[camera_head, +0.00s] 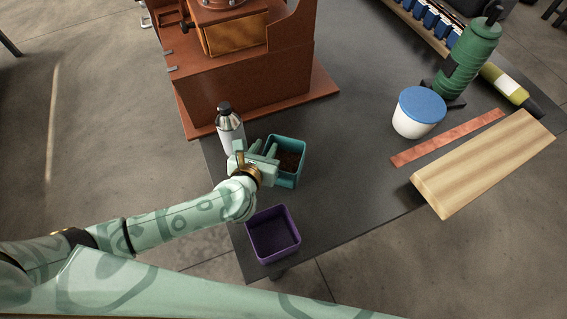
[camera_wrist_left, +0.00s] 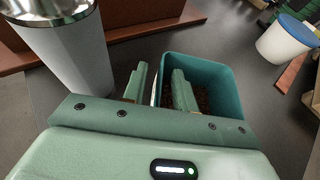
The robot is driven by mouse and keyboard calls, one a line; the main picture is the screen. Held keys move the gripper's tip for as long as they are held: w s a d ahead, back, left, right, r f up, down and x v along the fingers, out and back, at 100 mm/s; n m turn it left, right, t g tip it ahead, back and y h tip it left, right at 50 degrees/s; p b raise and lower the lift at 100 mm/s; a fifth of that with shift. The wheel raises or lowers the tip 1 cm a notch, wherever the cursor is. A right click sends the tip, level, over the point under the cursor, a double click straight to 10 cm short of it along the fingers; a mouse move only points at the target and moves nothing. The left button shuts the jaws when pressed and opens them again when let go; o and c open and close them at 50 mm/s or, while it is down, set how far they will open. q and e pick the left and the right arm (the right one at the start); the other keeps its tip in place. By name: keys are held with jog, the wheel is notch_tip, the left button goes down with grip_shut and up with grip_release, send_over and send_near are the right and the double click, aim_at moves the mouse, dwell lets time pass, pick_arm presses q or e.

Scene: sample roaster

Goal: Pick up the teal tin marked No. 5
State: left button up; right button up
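The teal tin (camera_head: 288,181) is a square open box with dark brown contents, standing on the dark table. It also shows in the left wrist view (camera_wrist_left: 227,92). No number can be read on it. My left gripper (camera_head: 267,148) is at the tin's left side, with its fingers apart. In the left wrist view, the right finger overlaps the tin's opening and the left finger is outside it, with the tin's left wall near the gap (camera_wrist_left: 160,80). I cannot tell whether either finger touches the wall. My right gripper is not in view.
A silver bottle (camera_head: 230,130) with a black cap stands close left of the gripper. A purple box (camera_head: 272,260) is nearer me. The brown machine (camera_head: 240,82) stands behind. A blue-lidded white tub (camera_head: 417,118), copper strip (camera_head: 445,139) and wooden block (camera_head: 485,165) lie right.

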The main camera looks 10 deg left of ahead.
pick_arm(q)
grip_shut()
jog(key=shift+r, duration=0.1)
